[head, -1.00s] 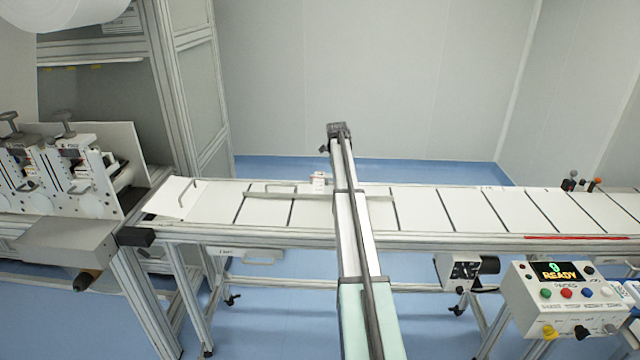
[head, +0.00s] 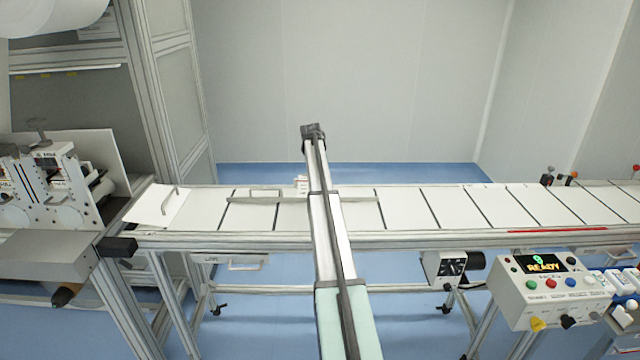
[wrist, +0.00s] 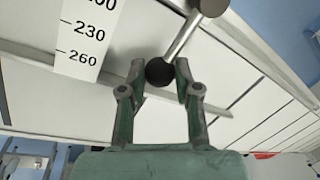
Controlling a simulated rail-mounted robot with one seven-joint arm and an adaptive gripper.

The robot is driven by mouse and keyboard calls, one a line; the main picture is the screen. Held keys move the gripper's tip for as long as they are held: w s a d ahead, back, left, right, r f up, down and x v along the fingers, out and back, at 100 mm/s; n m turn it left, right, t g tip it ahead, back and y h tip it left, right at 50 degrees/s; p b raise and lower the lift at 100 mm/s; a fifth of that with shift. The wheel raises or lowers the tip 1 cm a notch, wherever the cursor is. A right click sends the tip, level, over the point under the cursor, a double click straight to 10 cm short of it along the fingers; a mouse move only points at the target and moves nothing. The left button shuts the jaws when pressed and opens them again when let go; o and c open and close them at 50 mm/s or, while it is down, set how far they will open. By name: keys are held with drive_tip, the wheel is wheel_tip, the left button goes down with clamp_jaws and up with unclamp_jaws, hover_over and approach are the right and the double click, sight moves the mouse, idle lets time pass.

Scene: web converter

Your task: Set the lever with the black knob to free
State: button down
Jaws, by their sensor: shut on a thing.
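The lever with the black knob shows in the wrist view. Its black knob (wrist: 160,72) sits between the fingertips of my gripper (wrist: 160,78), which is shut on it. The lever's bright metal rod (wrist: 184,36) runs from the knob up and right to a dark round end (wrist: 209,7) at the top edge. No label saying free is readable near it. I cannot make out this lever or my gripper in the head view, where my arm covers part of the conveyor.
A scale strip (wrist: 84,42) marked 230 and 260 lies left of the knob. In the head view the conveyor (head: 455,205) runs across, with a small white box (head: 301,184) beside my arm. A control panel reading READY (head: 550,292) stands at the lower right.

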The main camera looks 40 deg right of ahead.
drive_tip(key=c, duration=0.8)
unclamp_jaws()
drive_tip(key=shift+a+f, duration=0.1)
drive_tip(key=r, duration=0.4)
drive_tip(key=a+r, duration=0.1)
drive_tip(key=r, duration=0.3)
drive_tip(key=a+r, duration=0.1)
drive_tip(key=r, duration=0.3)
drive_tip(key=shift+w+a, duration=0.15)
